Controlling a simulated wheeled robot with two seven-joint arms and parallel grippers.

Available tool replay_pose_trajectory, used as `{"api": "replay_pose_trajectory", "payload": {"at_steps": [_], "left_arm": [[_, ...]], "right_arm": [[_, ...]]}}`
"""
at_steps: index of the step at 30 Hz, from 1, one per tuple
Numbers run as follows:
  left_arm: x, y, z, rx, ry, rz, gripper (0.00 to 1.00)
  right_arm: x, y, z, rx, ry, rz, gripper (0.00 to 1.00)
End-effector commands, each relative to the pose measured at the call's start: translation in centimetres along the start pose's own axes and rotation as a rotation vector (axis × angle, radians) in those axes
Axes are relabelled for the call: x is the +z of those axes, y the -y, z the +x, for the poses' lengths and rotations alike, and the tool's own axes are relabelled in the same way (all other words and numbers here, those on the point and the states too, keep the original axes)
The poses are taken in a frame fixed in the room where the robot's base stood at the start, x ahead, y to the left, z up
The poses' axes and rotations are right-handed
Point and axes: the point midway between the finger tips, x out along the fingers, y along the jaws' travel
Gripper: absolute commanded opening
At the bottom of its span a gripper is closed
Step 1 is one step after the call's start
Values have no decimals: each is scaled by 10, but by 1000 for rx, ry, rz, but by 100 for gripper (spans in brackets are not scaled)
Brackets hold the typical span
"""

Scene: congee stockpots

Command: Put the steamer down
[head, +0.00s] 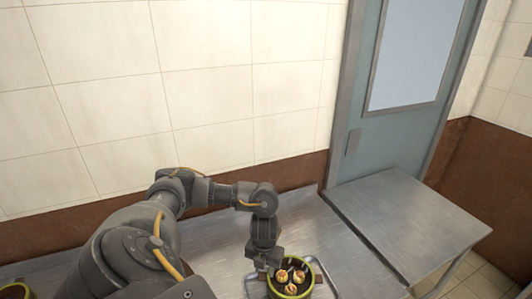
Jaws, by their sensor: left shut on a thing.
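The steamer (311,264) is a round, dark container with a yellow-green rim, low in the head view right of centre. Several pale buns (292,276) with browned tops sit inside it. My left gripper (267,267) points down at its far left edge and is shut on the steamer. The fingertips are small and partly hidden against the rim. The steamer is over or on a metal tray or rack (253,284) with a raised rim; I cannot tell whether it touches it. My right gripper is out of view.
A steel counter (225,240) runs along the tiled wall (210,80). A separate steel table (410,215) with a bare top stands at right, by a blue-grey door (390,140). Another green-rimmed round container (14,291) is partly visible at bottom left.

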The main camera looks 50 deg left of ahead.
Motion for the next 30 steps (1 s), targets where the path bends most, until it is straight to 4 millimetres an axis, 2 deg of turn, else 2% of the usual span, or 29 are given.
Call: {"api": "replay_pose_trajectory", "payload": {"at_steps": [5, 13, 25, 26, 30], "left_arm": [[3, 2, 3, -2, 0, 1, 6], [5, 2, 34, 1, -1, -1, 6], [6, 2, 41, -1, 1, 1, 6], [5, 2, 42, 0, 0, 1, 34], [5, 2, 41, 0, 0, 1, 52]], "right_arm": [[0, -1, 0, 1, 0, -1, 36], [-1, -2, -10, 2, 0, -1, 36], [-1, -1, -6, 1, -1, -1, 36], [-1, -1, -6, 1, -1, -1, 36], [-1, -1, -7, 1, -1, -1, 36]]}}
